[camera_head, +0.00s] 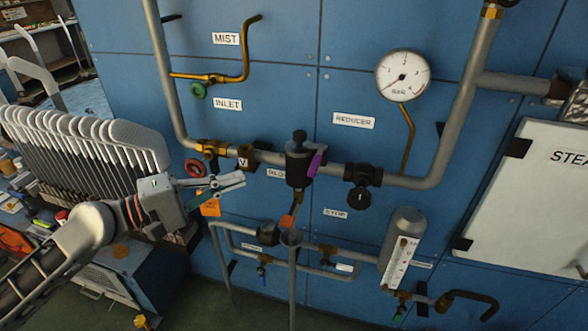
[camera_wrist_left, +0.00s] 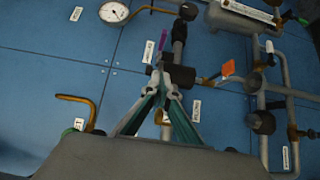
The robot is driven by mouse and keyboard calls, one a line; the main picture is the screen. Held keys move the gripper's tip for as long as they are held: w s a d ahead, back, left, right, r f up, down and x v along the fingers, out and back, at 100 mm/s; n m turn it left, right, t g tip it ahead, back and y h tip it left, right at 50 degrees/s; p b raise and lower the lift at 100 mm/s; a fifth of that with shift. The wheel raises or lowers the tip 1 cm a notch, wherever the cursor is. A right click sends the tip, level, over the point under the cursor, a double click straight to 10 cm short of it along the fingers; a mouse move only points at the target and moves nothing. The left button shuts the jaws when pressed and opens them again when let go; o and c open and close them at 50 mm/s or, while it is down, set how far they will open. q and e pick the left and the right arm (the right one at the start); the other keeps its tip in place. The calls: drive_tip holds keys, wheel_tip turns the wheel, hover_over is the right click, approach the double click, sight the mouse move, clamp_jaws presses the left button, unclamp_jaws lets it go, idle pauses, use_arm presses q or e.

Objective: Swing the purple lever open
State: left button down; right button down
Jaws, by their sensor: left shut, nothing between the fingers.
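The purple lever (camera_head: 315,164) sits on the right side of a dark valve body (camera_head: 298,165) on the grey pipe in the head view. It is tilted, its upper end leaning right. The lever also shows in the left wrist view (camera_wrist_left: 163,40), just beyond the fingertips, beside the dark valve body. My left gripper (camera_head: 241,181) is to the left of the valve in the head view, its fingers together and empty, pointing right toward the valve. It also shows in the left wrist view (camera_wrist_left: 165,78). A visible gap separates it from the lever in the head view. My right gripper is not in view.
A red handwheel (camera_head: 195,168) and an orange tag (camera_head: 210,207) are close to my left gripper. A pressure gauge (camera_head: 403,75) and a black knob (camera_head: 360,198) are right of the valve. Lower pipes (camera_head: 292,265) run below.

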use_arm(q)
drive_tip(key=p, duration=0.5)
approach(312, 163)
drive_tip(key=w+d, duration=0.3)
drive_tip(key=w, duration=0.1)
drive_tip(key=shift+d+f, duration=0.4)
drive_tip(key=shift+d, duration=0.4)
drive_tip(key=shift+s+d+f, duration=0.1)
